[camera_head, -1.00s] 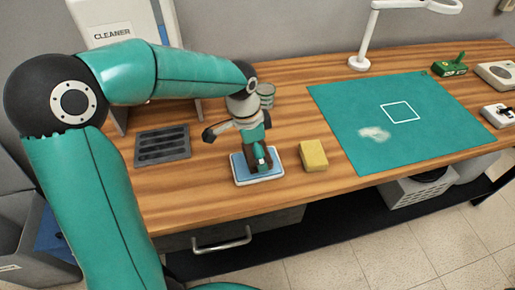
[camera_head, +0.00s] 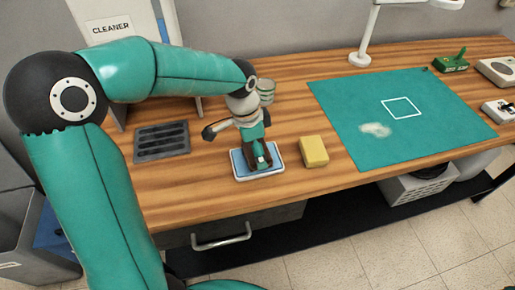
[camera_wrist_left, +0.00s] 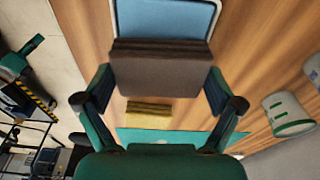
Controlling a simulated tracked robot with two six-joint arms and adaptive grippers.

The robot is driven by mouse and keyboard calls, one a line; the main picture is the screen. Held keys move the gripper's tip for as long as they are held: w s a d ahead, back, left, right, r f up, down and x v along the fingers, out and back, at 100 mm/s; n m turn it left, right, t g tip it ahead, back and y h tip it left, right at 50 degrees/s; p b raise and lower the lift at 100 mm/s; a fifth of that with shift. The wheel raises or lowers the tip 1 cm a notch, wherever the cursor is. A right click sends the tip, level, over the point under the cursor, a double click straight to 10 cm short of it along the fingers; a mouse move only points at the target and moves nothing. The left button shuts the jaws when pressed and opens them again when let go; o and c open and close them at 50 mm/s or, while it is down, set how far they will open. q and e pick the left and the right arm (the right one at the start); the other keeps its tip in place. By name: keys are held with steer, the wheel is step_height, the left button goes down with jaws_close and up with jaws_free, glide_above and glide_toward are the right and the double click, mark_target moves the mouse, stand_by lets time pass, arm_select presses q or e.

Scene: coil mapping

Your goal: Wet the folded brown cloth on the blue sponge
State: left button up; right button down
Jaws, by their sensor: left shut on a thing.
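My left gripper (camera_head: 260,160) is over the blue sponge (camera_head: 240,163), which lies in a shallow white-rimmed tray. In the left wrist view, my left gripper (camera_wrist_left: 160,95) is shut on the folded brown cloth (camera_wrist_left: 160,75), a dark block with layered folds at its far edge. The blue sponge (camera_wrist_left: 165,18) shows just beyond the cloth, partly covered by it. I cannot tell whether the cloth touches the sponge. In the head view the gripper hides most of the cloth. My right gripper is not in view.
A yellow block (camera_head: 314,151) lies right of the sponge tray. A teal mat (camera_head: 440,115) with a white square outline and a pale smudge covers the right side. A dark slotted tray (camera_head: 162,143), a cleaner dispenser (camera_head: 110,27) and a jar (camera_head: 266,90) stand behind and left.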

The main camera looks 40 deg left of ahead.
arm_select(q)
steer(key=shift+f+b, duration=0.35)
steer(key=shift+f, duration=0.1)
stand_by(1.1)
steer(key=shift+r+p, duration=2.85)
steer(key=shift+r, duration=0.7)
